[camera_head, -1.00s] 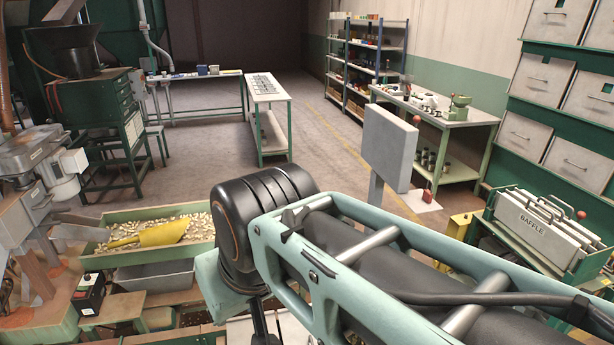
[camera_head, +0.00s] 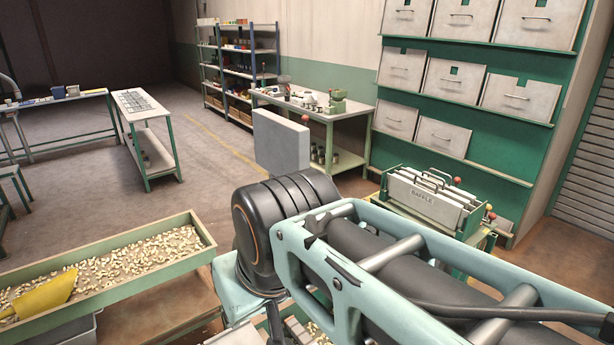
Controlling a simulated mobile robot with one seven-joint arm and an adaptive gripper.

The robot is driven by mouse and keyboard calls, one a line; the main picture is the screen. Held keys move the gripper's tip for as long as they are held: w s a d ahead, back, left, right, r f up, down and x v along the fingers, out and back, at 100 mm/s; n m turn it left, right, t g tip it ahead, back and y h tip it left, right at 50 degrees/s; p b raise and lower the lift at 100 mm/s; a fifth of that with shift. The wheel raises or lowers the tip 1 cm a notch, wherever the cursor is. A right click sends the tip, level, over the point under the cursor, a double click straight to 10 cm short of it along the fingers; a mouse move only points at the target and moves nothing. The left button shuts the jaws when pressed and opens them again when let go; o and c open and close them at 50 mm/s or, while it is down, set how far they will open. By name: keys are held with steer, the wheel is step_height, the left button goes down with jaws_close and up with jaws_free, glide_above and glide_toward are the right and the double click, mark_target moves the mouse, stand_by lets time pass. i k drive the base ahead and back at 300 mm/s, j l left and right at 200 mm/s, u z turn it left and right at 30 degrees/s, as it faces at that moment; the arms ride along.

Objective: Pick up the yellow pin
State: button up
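I cannot make out a yellow pin for certain in this view. A rack of grey baffle plates (camera_head: 428,203) with "BAFFLE" lettering stands at the right centre, behind my arm. Small knobs in red and yellowish colours show at its right end, too small to tell apart well. My arm crosses the lower right and hides the floor and part of the rack's stand. My gripper is not in view.
A green-edged trough (camera_head: 150,245) of nuts with a yellow scoop (camera_head: 45,294) lies at the left. A grey panel (camera_head: 281,141) stands ahead. Floor is clear at centre left.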

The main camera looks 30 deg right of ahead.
mark_target(489, 209)
steer(key=z, duration=2.25)
steer(key=k, duration=0.4)
steer(key=k+u, duration=0.15)
steer(key=u, duration=0.25)
steer(key=k+u, duration=0.1)
steer(key=u, duration=0.3)
steer(key=i+l+u, duration=0.4)
steer(key=i+l, duration=0.15)
steer(key=l, duration=0.25)
steer(key=i+l, duration=0.2)
steer(key=l, duration=0.15)
steer(key=i+l, duration=0.15)
steer(key=l, duration=0.25)
steer(key=i+l, duration=0.2)
steer(key=l, duration=0.15)
